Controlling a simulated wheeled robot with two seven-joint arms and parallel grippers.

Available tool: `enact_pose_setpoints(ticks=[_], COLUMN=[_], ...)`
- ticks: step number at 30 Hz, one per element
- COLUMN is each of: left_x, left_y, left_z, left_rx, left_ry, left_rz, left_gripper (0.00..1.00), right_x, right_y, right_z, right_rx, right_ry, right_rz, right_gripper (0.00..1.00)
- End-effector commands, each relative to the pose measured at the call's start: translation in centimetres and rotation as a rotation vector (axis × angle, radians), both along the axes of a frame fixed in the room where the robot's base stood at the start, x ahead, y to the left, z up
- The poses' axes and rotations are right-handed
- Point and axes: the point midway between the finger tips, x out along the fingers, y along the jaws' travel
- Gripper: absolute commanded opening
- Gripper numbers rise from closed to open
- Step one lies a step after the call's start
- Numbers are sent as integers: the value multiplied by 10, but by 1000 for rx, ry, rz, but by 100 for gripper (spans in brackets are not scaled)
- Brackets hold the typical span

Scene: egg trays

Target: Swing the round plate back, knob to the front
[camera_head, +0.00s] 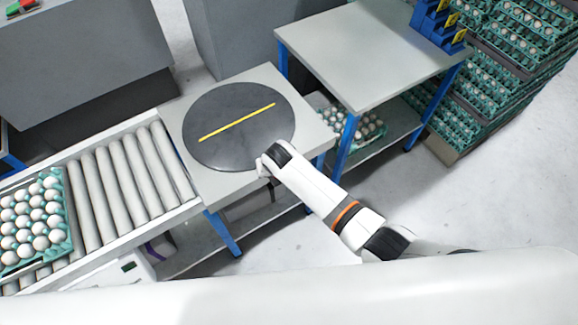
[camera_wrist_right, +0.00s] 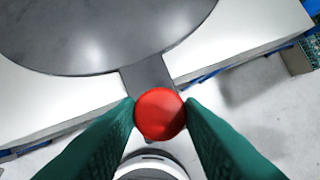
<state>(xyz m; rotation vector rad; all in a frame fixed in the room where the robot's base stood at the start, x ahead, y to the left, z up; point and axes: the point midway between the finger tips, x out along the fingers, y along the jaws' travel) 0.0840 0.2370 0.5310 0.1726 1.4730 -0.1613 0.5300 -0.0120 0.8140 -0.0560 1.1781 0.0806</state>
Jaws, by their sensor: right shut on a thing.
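The round plate (camera_head: 225,145) is dark grey with a yellow stripe (camera_head: 237,122) across it, slanting up to the right. It lies on a light square table top. It also shows in the right wrist view (camera_wrist_right: 105,35), with a grey tab (camera_wrist_right: 148,76) running to a red knob (camera_wrist_right: 160,114) at the table's front edge. My right gripper (camera_wrist_right: 160,115) is shut on the red knob, one green finger on each side. In the head view the right gripper (camera_head: 264,164) is at the plate's front right, and its hand hides the knob. My left gripper is not in view.
A roller conveyor (camera_head: 122,178) meets the table on the left and carries a green tray of eggs (camera_head: 72,240). A grey-topped table (camera_head: 350,60) stands at the back right. Stacked egg trays (camera_head: 490,85) stand farther right. Egg trays sit on a lower shelf.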

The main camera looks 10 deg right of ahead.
Motion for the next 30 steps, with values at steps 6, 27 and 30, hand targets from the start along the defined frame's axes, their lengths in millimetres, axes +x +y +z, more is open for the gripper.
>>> enact_pose_setpoints(ticks=[6,27,30], left_x=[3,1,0], left_y=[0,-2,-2], left_z=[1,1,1], left_rx=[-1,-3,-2], left_ry=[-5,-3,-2], left_rz=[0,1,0], left_gripper=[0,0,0], right_x=[-1,-1,-1], right_y=[9,10,10], right_z=[0,0,1], right_rx=[1,3,2], right_ry=[0,-1,-1], right_rz=[-30,-29,-28], right_gripper=[0,55,55])
